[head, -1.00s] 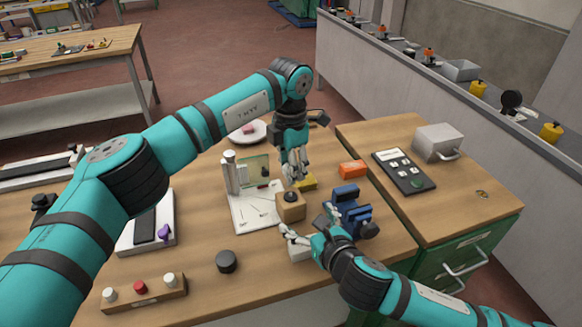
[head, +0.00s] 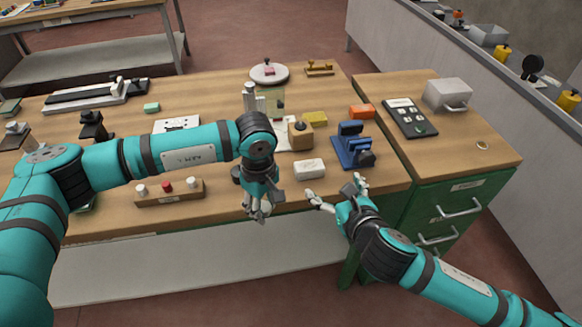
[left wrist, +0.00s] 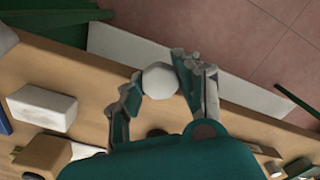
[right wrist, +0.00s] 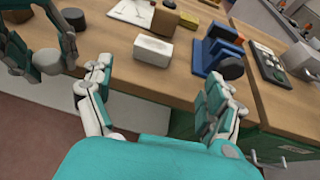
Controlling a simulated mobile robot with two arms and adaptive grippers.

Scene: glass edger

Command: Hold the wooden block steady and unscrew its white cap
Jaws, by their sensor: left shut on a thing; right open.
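The wooden block (head: 300,136) stands upright on the table with a dark round piece on top and no white cap on it. It also shows in the right wrist view (right wrist: 166,19) and the left wrist view (left wrist: 42,157). My left gripper (head: 260,212) is shut on the white cap (left wrist: 160,80), which looks faceted, at the table's front edge, apart from the block. My right gripper (head: 337,192) is open and empty at the front edge, right of the white box. Neither gripper touches the block.
A white box (head: 308,169) lies in front of the block. A blue vise (head: 352,150) stands to its right, and a yellow piece (head: 315,118) lies behind it. A wooden strip with buttons (head: 155,194) lies left of my left gripper. Floor shows beyond the front edge.

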